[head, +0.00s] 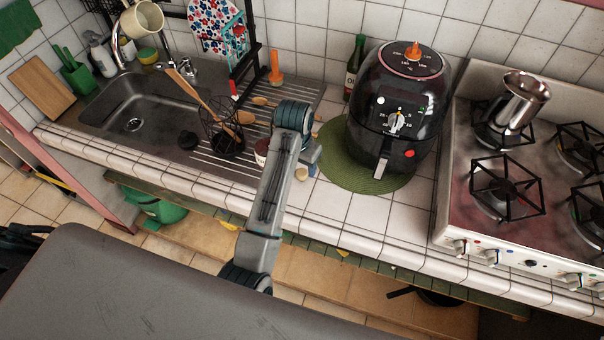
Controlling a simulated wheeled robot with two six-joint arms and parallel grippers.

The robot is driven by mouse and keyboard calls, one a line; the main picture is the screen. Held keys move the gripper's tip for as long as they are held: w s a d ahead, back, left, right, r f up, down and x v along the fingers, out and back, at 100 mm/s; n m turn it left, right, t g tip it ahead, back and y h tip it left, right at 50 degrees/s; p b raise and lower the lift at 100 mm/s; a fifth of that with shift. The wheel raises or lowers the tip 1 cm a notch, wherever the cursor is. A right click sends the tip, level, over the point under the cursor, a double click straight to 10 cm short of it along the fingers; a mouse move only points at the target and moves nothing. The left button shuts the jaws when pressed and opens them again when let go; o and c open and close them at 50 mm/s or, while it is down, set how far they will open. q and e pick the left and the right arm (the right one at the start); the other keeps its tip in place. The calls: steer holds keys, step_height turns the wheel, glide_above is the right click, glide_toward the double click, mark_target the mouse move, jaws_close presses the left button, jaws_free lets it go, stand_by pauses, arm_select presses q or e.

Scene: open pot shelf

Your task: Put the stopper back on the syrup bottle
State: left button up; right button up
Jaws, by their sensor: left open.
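My left arm reaches over the counter. Its gripper (312,165) points down just left of the green round mat and is open, mostly hidden behind my own arm. A small tan round piece (301,175), perhaps the stopper, lies on the white tiles close by the gripper. A small dark red and white container (262,149), perhaps the syrup bottle, stands at the drainer's edge, partly hidden by my arm; its top is unclear. A dark green bottle (355,68) with a label stands at the wall. My right gripper is out of view.
A black air fryer (398,110) stands on the green mat (340,165). The stove (500,225) with a metal pot is at right. The sink (130,110) and a wire utensil basket (225,135) are at left. The front tiles right of my arm are clear.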

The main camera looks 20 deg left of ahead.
mark_target(302, 172)
arm_select(q)
steer(key=shift+w+f+p, duration=0.1)
steer(key=shift+f+p, duration=0.15)
steer(key=shift+p, duration=0.15)
steer(key=f, duration=0.1)
steer(key=f+p, duration=0.1)
steer(key=f, duration=0.1)
steer(key=f+p, duration=0.1)
steer(key=shift+w+d+f, duration=0.1)
steer(key=shift+w+f, duration=0.05)
steer(key=shift+w, duration=0.2)
steer(key=shift+w+f, duration=0.1)
steer(key=shift+f, duration=0.1)
steer(key=c, duration=1.1)
